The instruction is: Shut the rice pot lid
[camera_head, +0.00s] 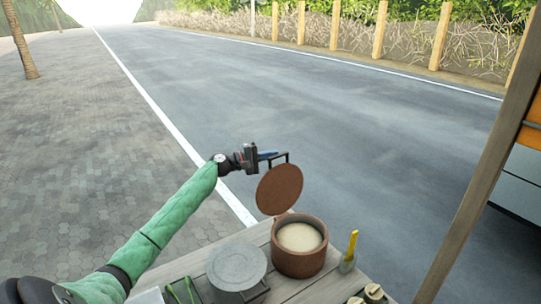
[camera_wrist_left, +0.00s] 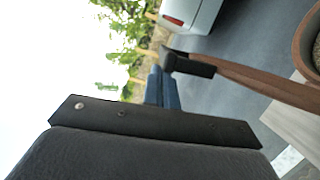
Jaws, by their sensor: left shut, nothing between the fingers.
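The rice pot (camera_head: 299,262) is a round reddish-brown pot with pale rice inside, standing on the wooden table. Its round brown lid (camera_head: 279,190) is open and stands steeply above the pot's back left rim. A dark bracket-shaped handle (camera_head: 287,155) sticks out at the lid's top. My left gripper (camera_head: 268,155) is shut and empty, with its blue fingertips beside the handle; I cannot tell whether they touch. In the left wrist view the blue fingers (camera_wrist_left: 162,90) are close to the black handle (camera_wrist_left: 190,65), and the lid (camera_wrist_left: 255,82) shows nearly edge-on. My right gripper is not visible.
A grey round-lidded pot (camera_head: 236,266) stands left of the rice pot on the table (camera_head: 320,288). A small cup with a yellow-handled tool (camera_head: 350,250) is to the right. A brown post (camera_head: 480,160) rises at the right. Space above the table's left side holds my left arm.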

